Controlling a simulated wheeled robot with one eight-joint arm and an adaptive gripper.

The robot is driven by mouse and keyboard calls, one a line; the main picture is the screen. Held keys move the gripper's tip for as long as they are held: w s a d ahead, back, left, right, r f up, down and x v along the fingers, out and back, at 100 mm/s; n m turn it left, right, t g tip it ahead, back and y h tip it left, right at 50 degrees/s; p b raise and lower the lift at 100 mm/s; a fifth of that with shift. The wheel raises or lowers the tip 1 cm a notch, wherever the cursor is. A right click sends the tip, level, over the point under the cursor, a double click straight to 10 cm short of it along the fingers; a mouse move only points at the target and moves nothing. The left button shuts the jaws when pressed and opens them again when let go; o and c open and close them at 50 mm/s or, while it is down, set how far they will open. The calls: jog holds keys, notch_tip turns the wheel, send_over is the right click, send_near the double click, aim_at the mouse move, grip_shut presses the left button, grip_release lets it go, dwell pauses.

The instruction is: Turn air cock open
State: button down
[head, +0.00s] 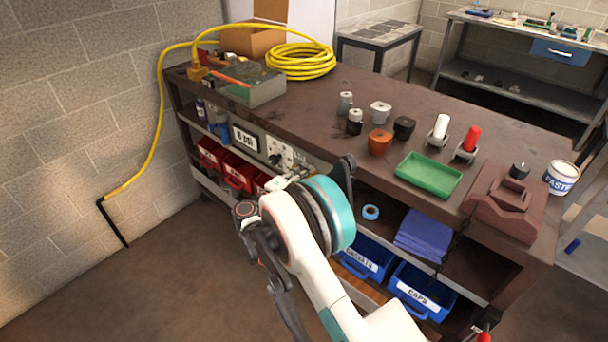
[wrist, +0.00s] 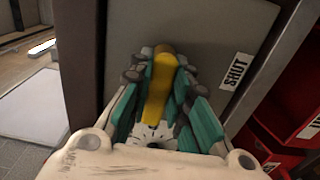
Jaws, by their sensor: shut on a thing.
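The yellow lever of the air cock (wrist: 160,88) shows in the wrist view, between the teal-padded fingers of my gripper (wrist: 160,74). The fingers close on it from both sides. The lever runs roughly up and down in that picture, in front of a grey panel (wrist: 205,40). A white label reading SHUT (wrist: 235,72) is on the panel to the right of the lever. The base of the lever is hidden by the gripper. In the head view my arm covers the cock and most of the gripper, at the front of the workbench.
The brown workbench (head: 345,95) carries a yellow hose coil (head: 300,62), a green tray (head: 428,175) and several small pots. Red bins (head: 238,175) and blue bins (head: 420,291) sit on shelves beside my arm. Floor is free at the lower left.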

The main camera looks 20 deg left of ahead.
jog(key=shift+f, duration=0.1)
dwell(0.3)
jog(key=c, duration=1.5)
grip_release()
jog(key=v, duration=1.2)
